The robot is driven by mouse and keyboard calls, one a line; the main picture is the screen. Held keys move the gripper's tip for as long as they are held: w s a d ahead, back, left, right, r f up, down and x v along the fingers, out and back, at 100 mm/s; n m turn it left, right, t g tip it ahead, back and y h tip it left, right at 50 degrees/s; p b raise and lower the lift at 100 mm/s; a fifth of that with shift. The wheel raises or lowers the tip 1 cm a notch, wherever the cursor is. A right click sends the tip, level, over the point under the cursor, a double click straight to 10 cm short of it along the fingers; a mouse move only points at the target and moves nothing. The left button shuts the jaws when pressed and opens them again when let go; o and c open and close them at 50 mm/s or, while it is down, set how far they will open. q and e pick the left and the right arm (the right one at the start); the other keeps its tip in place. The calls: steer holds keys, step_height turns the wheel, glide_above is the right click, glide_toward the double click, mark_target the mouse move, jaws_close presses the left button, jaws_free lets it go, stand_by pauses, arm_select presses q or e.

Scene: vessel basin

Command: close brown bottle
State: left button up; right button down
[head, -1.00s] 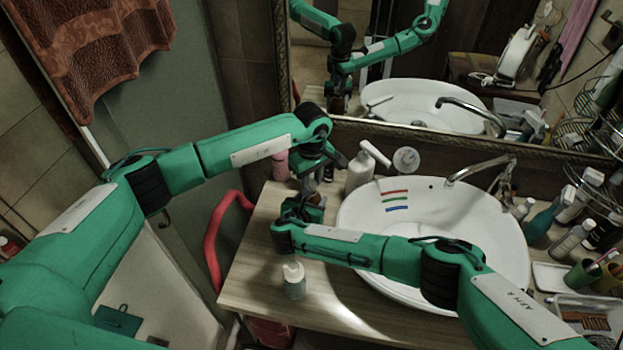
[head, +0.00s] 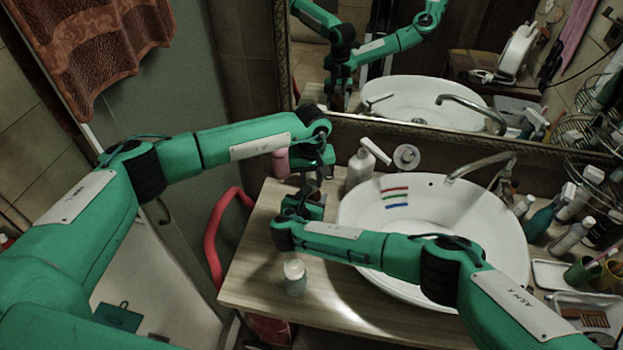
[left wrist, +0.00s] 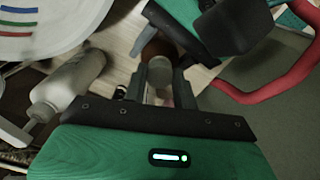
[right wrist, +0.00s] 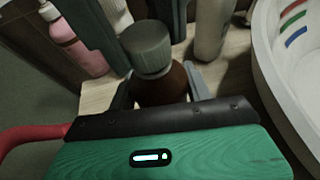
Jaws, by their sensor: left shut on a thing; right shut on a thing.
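The brown bottle (right wrist: 162,88) stands upright in the right wrist view, with a ribbed grey cap (right wrist: 147,48) at its top. The cap sits over the bottle's neck; whether it is fully seated I cannot tell. My right gripper (right wrist: 160,92) is shut around the bottle's body. My left gripper (left wrist: 160,80) is above it, its fingers on either side of the cap (left wrist: 160,72), shut on it. The bottle's brown side (left wrist: 156,46) shows beyond the cap in the left wrist view. In the head view my grippers mostly hide the bottle.
A white pump bottle (head: 361,166) and a pink bottle (head: 281,163) stand close behind. A small clear bottle (head: 294,277) stands at the counter's front. The basin (head: 460,215) lies to the right, under my right arm. A mirror (head: 400,60) rises behind.

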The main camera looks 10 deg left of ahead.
arm_select(q)
steer(key=m, duration=1)
steer(key=o, duration=0.9)
steer(key=shift+o, duration=0.2)
steer(key=shift+r, duration=0.1)
steer(key=shift+r, duration=2.15)
steer(key=shift+c, duration=0.4)
